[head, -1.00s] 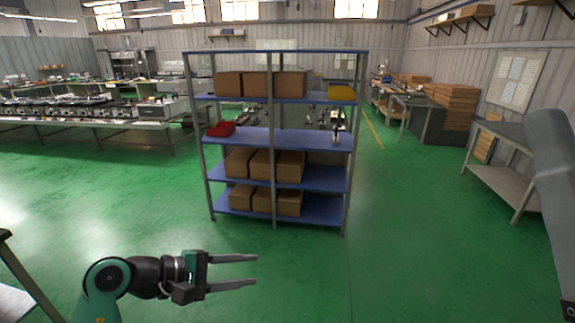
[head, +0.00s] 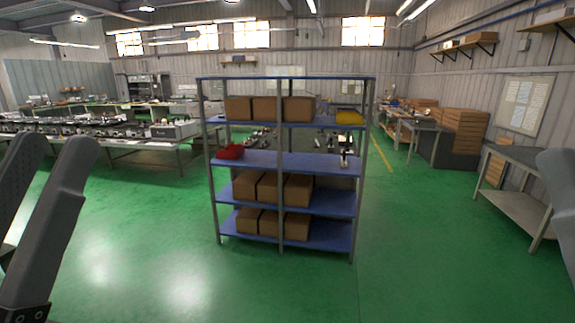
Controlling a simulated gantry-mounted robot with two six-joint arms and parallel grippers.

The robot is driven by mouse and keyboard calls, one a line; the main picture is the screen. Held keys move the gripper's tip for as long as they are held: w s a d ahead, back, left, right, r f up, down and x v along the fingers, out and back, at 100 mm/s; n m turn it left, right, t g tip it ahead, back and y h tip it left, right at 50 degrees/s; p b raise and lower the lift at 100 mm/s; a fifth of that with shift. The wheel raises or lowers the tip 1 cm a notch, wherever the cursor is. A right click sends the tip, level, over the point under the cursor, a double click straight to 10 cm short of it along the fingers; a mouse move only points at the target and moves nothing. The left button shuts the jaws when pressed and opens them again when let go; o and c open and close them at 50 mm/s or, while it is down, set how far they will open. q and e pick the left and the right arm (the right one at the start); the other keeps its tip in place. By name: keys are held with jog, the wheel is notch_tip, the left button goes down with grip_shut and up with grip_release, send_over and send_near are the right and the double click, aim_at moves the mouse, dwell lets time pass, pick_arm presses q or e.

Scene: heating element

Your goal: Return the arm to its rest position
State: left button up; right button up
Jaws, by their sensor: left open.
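My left gripper (head: 56,142) is at the left edge of the head view, close to the camera. Its two dark grey fingers point upward with a gap between them, so it is open, and nothing shows between them. The rest of my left arm is out of view. A grey part of what appears to be my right gripper (head: 560,190) shows at the right edge. It is cut off by the frame, so whether it is open or shut cannot be seen.
A blue shelf rack (head: 300,163) stands ahead with several brown boxes (head: 268,108), a red bin (head: 230,152) and a yellow bin (head: 349,117). A workbench (head: 515,205) stands at the right, another table (head: 150,143) at the left. The green floor (head: 180,270) in front is clear.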

pick_arm(q)
notch_tip(320, 180, up, 35)
jog(key=p, duration=3.5)
jog(key=shift+n, duration=0.4)
